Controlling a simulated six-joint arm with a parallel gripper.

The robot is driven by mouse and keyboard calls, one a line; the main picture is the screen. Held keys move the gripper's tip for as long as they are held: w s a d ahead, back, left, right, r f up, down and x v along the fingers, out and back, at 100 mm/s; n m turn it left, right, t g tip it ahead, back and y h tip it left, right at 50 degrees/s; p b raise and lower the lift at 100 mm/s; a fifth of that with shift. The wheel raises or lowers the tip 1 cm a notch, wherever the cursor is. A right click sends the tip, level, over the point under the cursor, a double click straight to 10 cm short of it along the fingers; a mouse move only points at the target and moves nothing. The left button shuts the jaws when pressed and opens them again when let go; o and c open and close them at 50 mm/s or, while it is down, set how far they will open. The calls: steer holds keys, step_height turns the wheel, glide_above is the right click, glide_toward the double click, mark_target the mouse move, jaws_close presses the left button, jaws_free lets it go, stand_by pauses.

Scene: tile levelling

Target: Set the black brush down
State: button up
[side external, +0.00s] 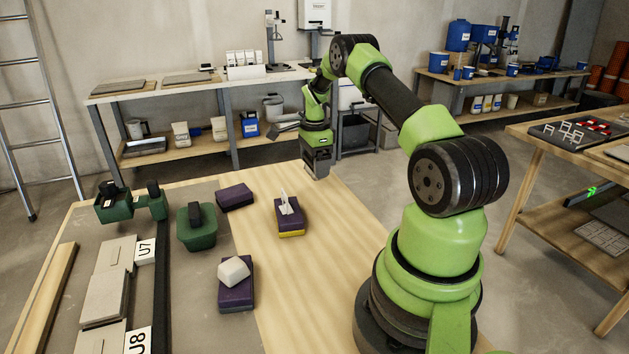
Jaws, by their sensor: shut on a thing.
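My gripper (317,167) hangs pointing down above the far right part of the wooden worktable (310,270). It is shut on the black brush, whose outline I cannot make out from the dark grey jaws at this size. A purple block with a yellow base (291,216) stands nearer the camera and to the left of my gripper, with a white piece (286,203) on top. I cannot tell whether the held brush touches the tabletop.
A dark purple block (235,197), another under a whitish lump (234,270), and green holders with black tops (197,231) (114,206) stand left. Grey tiles (106,297) with U7 and U8 cards lie further left. Bare wood lies in front of my gripper.

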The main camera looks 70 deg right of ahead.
mark_target(315, 190)
steer(key=shift+f, duration=2.3)
steer(key=shift+f, duration=0.15)
steer(key=o, duration=1)
steer(key=shift+o, duration=0.2)
step_height(315, 190, up, 12)
steer(key=shift+f, duration=0.1)
steer(key=a+r+n+t, duration=0.4)
steer(key=a+r+n, duration=0.7)
steer(key=a+r, duration=0.8)
steer(key=s+a+n+t+y, duration=0.2)
steer(key=s+a+n+t, duration=0.1)
steer(key=s+a+n, duration=0.9)
steer(key=shift+s+a+f, duration=0.3)
steer(key=shift+s+a, duration=0.9)
steer(key=shift+a, duration=0.05)
